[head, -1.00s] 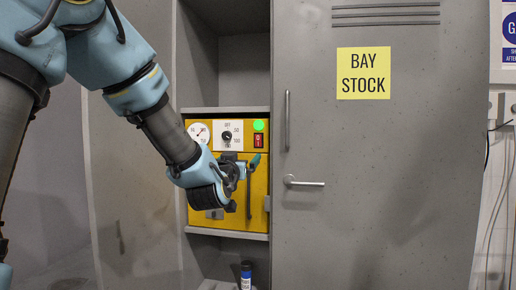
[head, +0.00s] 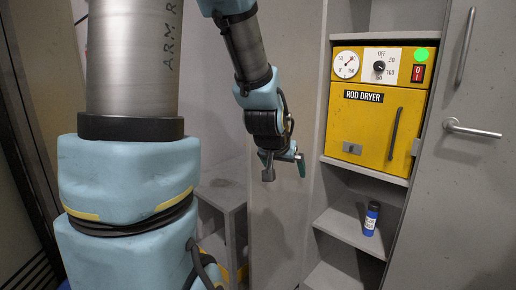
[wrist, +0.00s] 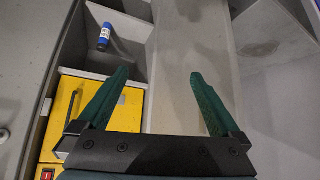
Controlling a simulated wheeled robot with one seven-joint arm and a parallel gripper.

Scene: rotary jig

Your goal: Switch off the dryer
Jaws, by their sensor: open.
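The yellow rod dryer (head: 372,115) stands on a cabinet shelf in the head view, with its door shut. Its panel has a round gauge (head: 347,64), a black dial (head: 379,67) pointing toward the lower right, a lit green lamp (head: 420,54) and a red switch (head: 418,73) marked 0. My gripper (head: 284,168) is open and empty, left of the dryer and apart from it. In the wrist view my gripper (wrist: 160,98) shows two green fingers spread wide. The dryer (wrist: 125,110) shows there behind the left finger, and the red switch (wrist: 47,174) at the bottom left edge.
A blue bottle (head: 371,218) stands on the shelf below the dryer. The grey cabinet door (head: 480,190) stands at the right with a lever handle (head: 472,129). A low grey unit (head: 222,190) stands left of the cabinet, behind my arm.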

